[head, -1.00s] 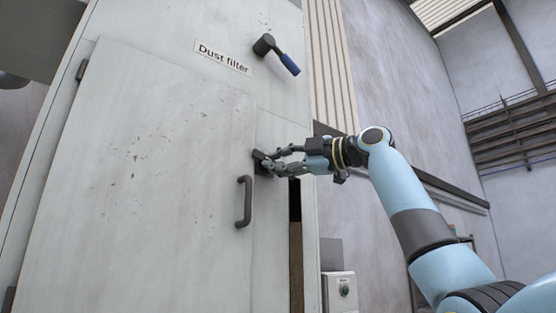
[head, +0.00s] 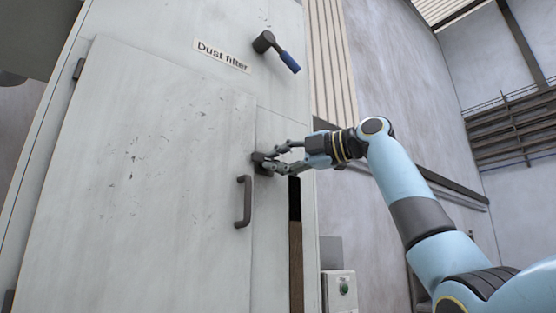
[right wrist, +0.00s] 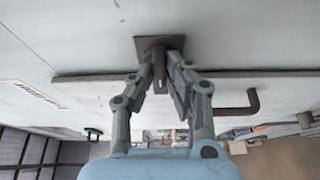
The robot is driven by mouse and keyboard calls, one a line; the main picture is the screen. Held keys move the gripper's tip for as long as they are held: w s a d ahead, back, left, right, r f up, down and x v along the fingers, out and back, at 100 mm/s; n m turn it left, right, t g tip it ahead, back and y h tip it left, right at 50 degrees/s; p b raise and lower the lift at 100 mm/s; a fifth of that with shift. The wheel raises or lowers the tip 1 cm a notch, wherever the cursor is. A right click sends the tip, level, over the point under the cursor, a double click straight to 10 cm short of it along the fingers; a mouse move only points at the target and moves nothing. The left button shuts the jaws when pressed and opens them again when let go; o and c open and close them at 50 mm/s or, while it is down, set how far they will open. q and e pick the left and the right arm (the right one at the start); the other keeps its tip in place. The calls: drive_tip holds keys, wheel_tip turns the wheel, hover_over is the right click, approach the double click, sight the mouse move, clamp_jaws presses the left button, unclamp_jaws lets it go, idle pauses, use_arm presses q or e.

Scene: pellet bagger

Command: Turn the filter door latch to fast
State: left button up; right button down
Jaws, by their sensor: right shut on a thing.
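The dust filter door (head: 140,170) is a pale panel that lies closed against its cabinet. Its latch (head: 259,160) is a small dark piece at the door's right edge, above the door handle (head: 244,202). My right gripper (head: 270,162) is shut on the latch. In the right wrist view the latch's square dark plate (right wrist: 158,46) shows, with its knob (right wrist: 159,76) between the fingers of my right gripper (right wrist: 163,84). The fingers hide part of the knob. My left gripper is not in view.
A lever with a blue grip (head: 289,61) sticks out above the door, next to the "Dust filter" label (head: 222,55). A grey box with a green button (head: 343,289) stands low at the right. A dark vertical slot (head: 295,240) lies right of the door.

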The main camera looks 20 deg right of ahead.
drive_tip(key=c, duration=1.6)
unclamp_jaws()
drive_tip(key=shift+r, duration=0.1)
drive_tip(key=shift+o, duration=1.3)
drive_tip(key=shift+w+a, duration=0.1)
drive_tip(key=v, duration=1.2)
